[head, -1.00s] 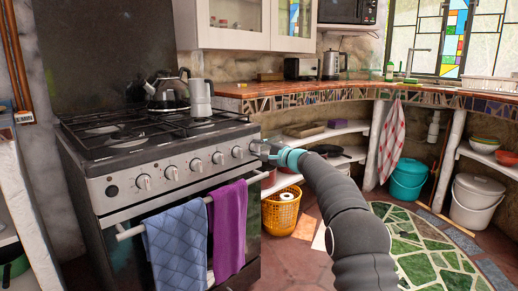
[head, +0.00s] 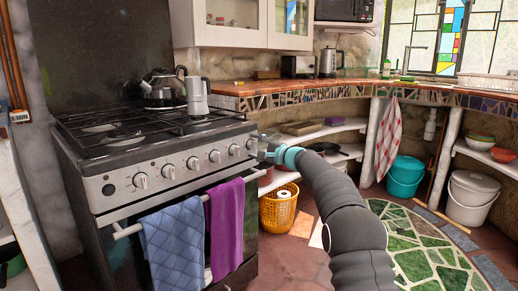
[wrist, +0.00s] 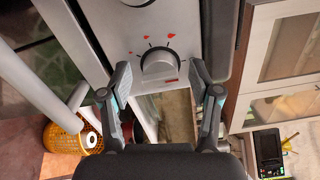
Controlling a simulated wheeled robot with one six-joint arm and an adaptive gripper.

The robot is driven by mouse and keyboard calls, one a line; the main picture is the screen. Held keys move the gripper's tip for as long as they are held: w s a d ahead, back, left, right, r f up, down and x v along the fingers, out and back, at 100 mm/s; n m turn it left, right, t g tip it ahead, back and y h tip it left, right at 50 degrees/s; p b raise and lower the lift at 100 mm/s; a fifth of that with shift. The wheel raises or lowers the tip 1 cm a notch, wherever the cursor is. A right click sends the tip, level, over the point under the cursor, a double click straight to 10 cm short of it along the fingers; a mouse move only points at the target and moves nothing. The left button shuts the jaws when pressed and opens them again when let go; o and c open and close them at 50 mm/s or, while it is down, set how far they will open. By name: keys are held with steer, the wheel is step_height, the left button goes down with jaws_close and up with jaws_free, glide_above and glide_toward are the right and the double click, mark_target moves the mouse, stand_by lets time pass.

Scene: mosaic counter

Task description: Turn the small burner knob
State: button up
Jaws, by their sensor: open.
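The stove's front panel (head: 115,190) carries a row of several round silver knobs. The rightmost knob (head: 251,144) is beside my gripper (head: 264,151) in the head view. In the wrist view one silver knob (wrist: 160,62) with red marks around it lies ahead, between the fingertips of my gripper (wrist: 160,72). My gripper is open and empty, one finger to each side of this knob. I see no clear contact. Part of another knob (wrist: 137,2) shows at the top edge. I cannot tell which burner the knob serves.
A blue towel (head: 172,245) and a purple towel (head: 225,225) hang on the oven rail. A yellow basket (head: 278,212) stands on the floor right of the stove.

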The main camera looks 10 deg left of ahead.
steer(key=v, duration=1.2)
steer(key=s+f+n+g+h, duration=0.1)
steer(key=s+f+g+h, duration=0.2)
steer(key=f, duration=0.8)
steer(key=s+d+f+n+g+h, duration=0.1)
steer(key=s+f+g, duration=0.1)
steer(key=s, duration=0.4)
steer(key=s+d+f+n+g+h, duration=0.1)
steer(key=s+f+g, duration=0.1)
steer(key=s, duration=0.5)
steer(key=s+d+r+n+h+p, duration=0.2)
steer(key=s+d, duration=0.3)
steer(key=s, duration=0.7)
steer(key=s+d+r+n+t+h+p, duration=0.1)
steer(key=s+d+r+h, duration=0.3)
steer(key=s, duration=0.9)
steer(key=s+d+r+n+h+p, duration=0.3)
steer(key=s+d, duration=0.2)
steer(key=s, duration=0.8)
steer(key=shift+d+n+t, duration=0.3)
steer(key=shift+d+n, duration=0.1)
